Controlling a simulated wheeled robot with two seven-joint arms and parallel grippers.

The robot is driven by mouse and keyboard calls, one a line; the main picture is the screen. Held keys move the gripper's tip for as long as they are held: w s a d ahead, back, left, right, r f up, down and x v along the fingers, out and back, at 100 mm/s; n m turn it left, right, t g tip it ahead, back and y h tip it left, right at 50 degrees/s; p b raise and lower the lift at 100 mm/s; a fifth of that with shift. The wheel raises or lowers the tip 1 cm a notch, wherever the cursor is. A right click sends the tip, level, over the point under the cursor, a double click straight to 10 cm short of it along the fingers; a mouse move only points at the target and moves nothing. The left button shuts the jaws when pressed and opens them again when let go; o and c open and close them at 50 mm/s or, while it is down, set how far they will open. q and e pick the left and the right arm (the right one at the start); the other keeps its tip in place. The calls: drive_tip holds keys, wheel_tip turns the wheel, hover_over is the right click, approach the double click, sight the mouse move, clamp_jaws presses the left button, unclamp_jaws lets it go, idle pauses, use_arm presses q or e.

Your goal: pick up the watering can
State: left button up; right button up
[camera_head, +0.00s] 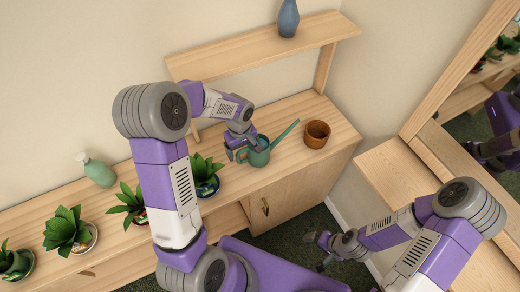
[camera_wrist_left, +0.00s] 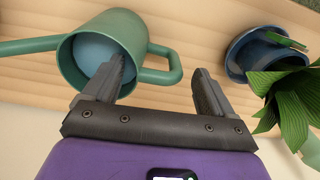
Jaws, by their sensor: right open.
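The green watering can (camera_head: 260,156) stands on the wooden cabinet top, with its long spout pointing up to the right. In the left wrist view the can (camera_wrist_left: 118,32) shows its open top and blue-grey inside, with the loop handle (camera_wrist_left: 175,72) on the right. My left gripper (camera_head: 236,150) is at the can's handle side. In the left wrist view its fingers (camera_wrist_left: 160,66) are apart, one over the can's opening and one right of the handle; contact cannot be told. My right gripper (camera_head: 322,250) is open and empty, low in front of the cabinet.
A potted plant in a blue pot (camera_head: 207,187) stands just left of the can. A terracotta pot (camera_head: 317,134) stands to its right. A raised shelf (camera_head: 250,50) with a blue vase (camera_head: 288,18) is behind. More plants and a pale green bottle (camera_head: 99,172) are at left.

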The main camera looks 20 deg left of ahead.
use_arm(q)
clamp_jaws()
wheel_tip(320, 180, up, 10)
drive_tip(key=p, duration=0.1)
drive_tip(key=shift+p, duration=0.4)
idle(0.3)
drive_tip(key=c, duration=0.6)
unclamp_jaws()
clamp_jaws()
